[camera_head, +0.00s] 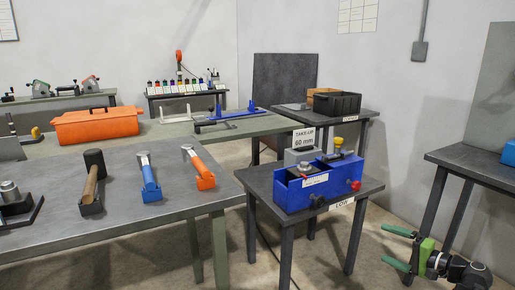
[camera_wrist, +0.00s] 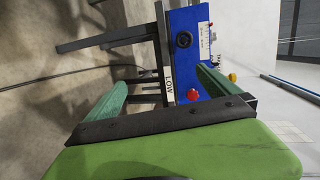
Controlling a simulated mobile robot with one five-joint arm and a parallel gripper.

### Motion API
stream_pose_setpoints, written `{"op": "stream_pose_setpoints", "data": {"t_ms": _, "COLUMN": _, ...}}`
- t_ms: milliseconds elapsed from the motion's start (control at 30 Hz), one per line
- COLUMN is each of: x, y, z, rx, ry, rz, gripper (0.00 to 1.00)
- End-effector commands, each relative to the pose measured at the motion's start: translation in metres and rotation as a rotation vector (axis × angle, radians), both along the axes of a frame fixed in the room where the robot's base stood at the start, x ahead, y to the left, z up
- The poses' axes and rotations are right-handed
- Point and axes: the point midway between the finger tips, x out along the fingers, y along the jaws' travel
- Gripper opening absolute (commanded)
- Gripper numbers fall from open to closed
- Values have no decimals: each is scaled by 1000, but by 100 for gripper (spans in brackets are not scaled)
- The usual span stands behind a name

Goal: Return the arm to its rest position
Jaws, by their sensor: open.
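My gripper (camera_head: 385,245) is low at the right of the head view, with its two green fingers apart and nothing between them. My arm shows only in part there, at the bottom right corner. In the wrist view my gripper (camera_wrist: 160,77) is also open and empty, and the view is turned sideways. A blue take-up unit (camera_head: 315,188) with a red knob stands on a small dark table (camera_head: 262,180) marked LOW. It also shows beyond the fingers in the wrist view (camera_wrist: 188,55). The gripper is apart from the unit and the table.
A table with hammers (camera_head: 110,235) fills the left. A dark side table (camera_head: 470,160) stands behind the gripper at the right. An orange toolbox (camera_head: 97,125) and a black bin (camera_head: 337,103) are farther back. Bare floor (camera_head: 345,262) lies between the small table and my gripper.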

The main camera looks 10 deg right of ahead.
Motion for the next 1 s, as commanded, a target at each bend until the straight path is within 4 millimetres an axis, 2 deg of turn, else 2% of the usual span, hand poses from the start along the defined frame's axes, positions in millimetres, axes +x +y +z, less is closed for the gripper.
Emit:
{"op": "stream_pose_setpoints", "data": {"t_ms": 167, "x": 33, "y": 65, "z": -30, "rx": -73, "ry": 125, "rz": 130, "gripper": 100}}
{"op": "stream_pose_setpoints", "data": {"t_ms": 267, "x": 51, "y": 116, "z": -55, "rx": -147, "ry": 226, "rz": 234, "gripper": 100}}
{"op": "stream_pose_setpoints", "data": {"t_ms": 367, "x": 65, "y": 187, "z": -87, "rx": -271, "ry": 361, "rz": 383, "gripper": 100}}
{"op": "stream_pose_setpoints", "data": {"t_ms": 400, "x": 67, "y": 217, "z": -101, "rx": -336, "ry": 420, "rz": 449, "gripper": 100}}
{"op": "stream_pose_setpoints", "data": {"t_ms": 500, "x": 64, "y": 281, "z": -131, "rx": -511, "ry": 551, "rz": 597, "gripper": 100}}
{"op": "stream_pose_setpoints", "data": {"t_ms": 600, "x": 55, "y": 325, "z": -150, "rx": -677, "ry": 645, "rz": 710, "gripper": 100}}
{"op": "stream_pose_setpoints", "data": {"t_ms": 700, "x": 46, "y": 356, "z": -161, "rx": -824, "ry": 711, "rz": 791, "gripper": 100}}
{"op": "stream_pose_setpoints", "data": {"t_ms": 833, "x": 37, "y": 386, "z": -168, "rx": -999, "ry": 768, "rz": 867, "gripper": 100}}
{"op": "stream_pose_setpoints", "data": {"t_ms": 967, "x": 28, "y": 409, "z": -169, "rx": -1164, "ry": 808, "rz": 923, "gripper": 100}}
{"op": "stream_pose_setpoints", "data": {"t_ms": 1000, "x": 27, "y": 411, "z": -160, "rx": -1199, "ry": 816, "rz": 931, "gripper": 100}}
